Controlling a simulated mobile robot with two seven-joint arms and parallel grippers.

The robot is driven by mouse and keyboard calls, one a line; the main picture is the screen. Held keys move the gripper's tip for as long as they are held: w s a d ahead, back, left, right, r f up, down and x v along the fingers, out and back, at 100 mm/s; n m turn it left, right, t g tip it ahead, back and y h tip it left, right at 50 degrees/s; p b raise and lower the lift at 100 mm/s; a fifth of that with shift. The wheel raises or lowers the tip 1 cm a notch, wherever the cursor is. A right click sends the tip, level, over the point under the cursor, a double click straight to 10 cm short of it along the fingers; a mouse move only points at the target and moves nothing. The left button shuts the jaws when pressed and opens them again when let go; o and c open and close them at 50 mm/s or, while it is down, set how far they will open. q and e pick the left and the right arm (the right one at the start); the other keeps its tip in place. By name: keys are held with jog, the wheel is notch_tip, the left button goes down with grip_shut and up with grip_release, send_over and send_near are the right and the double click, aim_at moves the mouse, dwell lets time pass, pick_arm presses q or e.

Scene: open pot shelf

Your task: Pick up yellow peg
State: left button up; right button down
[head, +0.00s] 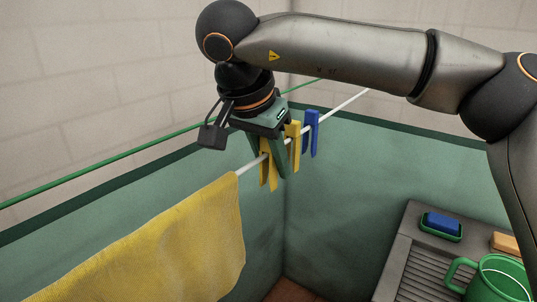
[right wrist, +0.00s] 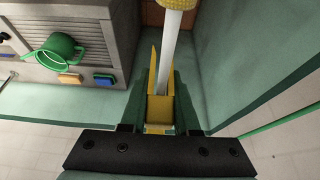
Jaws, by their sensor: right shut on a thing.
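A yellow peg (head: 266,172) sits on the white line (head: 250,165), prongs pointing down on either side of it. My right gripper (head: 273,158) reaches down from above, its green fingers shut on this peg. In the right wrist view the yellow peg (right wrist: 159,112) lies between the two fingers, with the white line (right wrist: 170,55) running between its prongs. A second yellow peg (head: 293,130) stands on the line just right of the gripper, partly hidden by it. My left gripper is not in view.
A blue peg (head: 311,133) is on the line farther right. A yellow cloth (head: 170,250) hangs at the left. A green line (head: 100,165) runs behind. A green mug (head: 495,280), a blue sponge in a dish (head: 441,224) and an orange block (head: 508,243) stand on the grey counter (head: 405,265).

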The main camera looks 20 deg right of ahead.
notch_tip(320, 180, up, 10)
jog(key=shift+p, duration=1.05)
jog(key=shift+r+p, duration=0.55)
jog(key=shift+p, duration=0.2)
jog(key=shift+f, duration=0.15)
